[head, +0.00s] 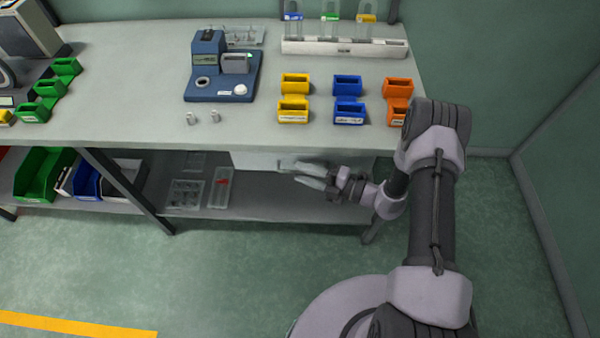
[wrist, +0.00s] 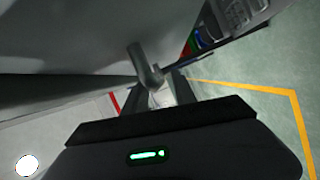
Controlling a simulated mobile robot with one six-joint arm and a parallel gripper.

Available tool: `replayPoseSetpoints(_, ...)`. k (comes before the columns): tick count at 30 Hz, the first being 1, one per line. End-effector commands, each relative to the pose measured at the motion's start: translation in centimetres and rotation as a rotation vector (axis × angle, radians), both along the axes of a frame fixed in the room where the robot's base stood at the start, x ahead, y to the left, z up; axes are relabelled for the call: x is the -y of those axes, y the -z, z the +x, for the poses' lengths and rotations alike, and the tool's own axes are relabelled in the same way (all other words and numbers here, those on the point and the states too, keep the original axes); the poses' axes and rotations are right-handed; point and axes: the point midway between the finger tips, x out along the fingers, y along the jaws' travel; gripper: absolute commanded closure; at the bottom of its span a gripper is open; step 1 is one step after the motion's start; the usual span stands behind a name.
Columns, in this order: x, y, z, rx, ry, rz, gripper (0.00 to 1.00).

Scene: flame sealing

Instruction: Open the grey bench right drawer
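The grey bench (head: 130,115) fills the left and middle of the head view. Its right drawer (head: 258,161) is a pale front just under the tabletop, and I see no clear gap showing it pulled out. My gripper (head: 308,175) is at the right part of this front, below the tabletop edge, its two pale fingers apart. In the wrist view, a grey bar-like handle (wrist: 145,64) reaches down toward the space between the fingers of my gripper (wrist: 158,97). I cannot tell whether they touch it. The handle is not clear in the head view.
On the bench stand a blue device (head: 222,75), small yellow, blue and orange bins (head: 348,84) and a white rack (head: 343,48). A lower shelf (head: 270,205) holds clear trays and a green bin (head: 42,174). The floor in front is open; a wall bounds the right.

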Motion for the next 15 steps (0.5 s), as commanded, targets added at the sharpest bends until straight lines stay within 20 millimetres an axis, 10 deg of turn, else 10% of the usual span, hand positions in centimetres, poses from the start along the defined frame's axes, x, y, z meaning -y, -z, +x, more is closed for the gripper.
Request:
replayPoseSetpoints(12,-1.41,0.06,0.61,0.000,0.000,0.000,0.68)
replayPoseSetpoints(15,-1.39,0.06,0.61,0.000,0.000,0.000,0.83)
